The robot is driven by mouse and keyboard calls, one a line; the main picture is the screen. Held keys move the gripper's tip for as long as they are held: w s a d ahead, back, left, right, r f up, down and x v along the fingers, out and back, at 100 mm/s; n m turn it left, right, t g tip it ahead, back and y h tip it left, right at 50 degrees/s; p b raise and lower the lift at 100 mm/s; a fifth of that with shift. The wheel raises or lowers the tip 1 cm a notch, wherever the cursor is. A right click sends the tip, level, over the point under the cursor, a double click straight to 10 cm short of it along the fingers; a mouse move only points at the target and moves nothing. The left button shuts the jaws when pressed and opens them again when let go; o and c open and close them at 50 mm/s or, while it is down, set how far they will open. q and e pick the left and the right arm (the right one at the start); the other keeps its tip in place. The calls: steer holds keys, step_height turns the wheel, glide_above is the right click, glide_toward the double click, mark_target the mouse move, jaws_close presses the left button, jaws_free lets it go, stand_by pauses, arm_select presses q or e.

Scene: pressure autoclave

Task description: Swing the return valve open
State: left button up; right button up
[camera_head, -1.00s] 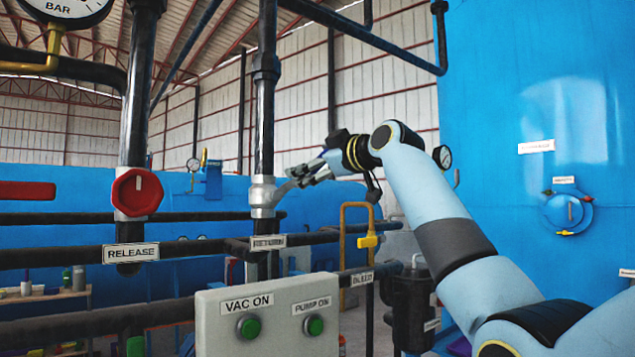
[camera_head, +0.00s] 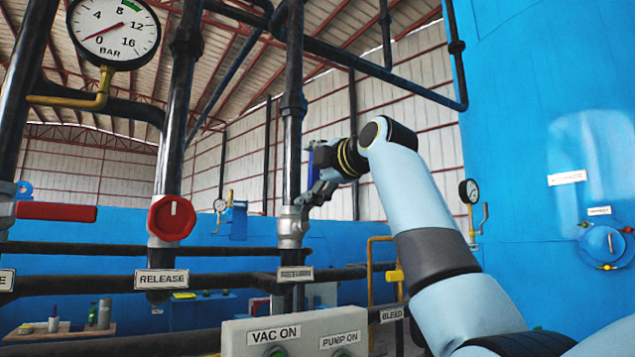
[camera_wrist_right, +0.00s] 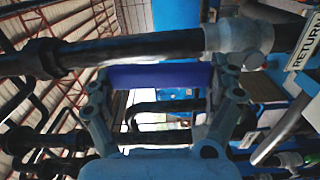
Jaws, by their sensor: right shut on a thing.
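The grey return valve body (camera_head: 293,226) sits on the upright black pipe, above the RETURN label (camera_head: 296,273). Its blue handle (camera_head: 311,166) shows partly beside the pipe in the head view, largely hidden by my right gripper (camera_head: 318,188). In the right wrist view the blue-purple handle (camera_wrist_right: 160,77) lies between the two fingers of my right gripper (camera_wrist_right: 163,88), running alongside the pipe. The right gripper is shut on this handle, just above and right of the valve body. My left gripper is not in view.
The red RELEASE knob (camera_head: 172,217) and a red lever (camera_head: 56,212) are to the left. A pressure gauge (camera_head: 114,33) hangs upper left. The control box (camera_head: 240,338) stands below. Black pipes cross in front; a blue vessel (camera_head: 540,130) fills the right.

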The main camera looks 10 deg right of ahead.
steer(key=shift+s+a+f+n, duration=0.1)
steer(key=shift+a+f+n, duration=0.2)
steer(key=shift+a+f, duration=0.05)
stand_by(0.3)
steer(key=o, duration=1.3)
steer(key=shift+o, duration=0.5)
steer(key=shift+a+r, duration=0.1)
steer(key=shift+r, duration=0.05)
steer(key=v, duration=1.2)
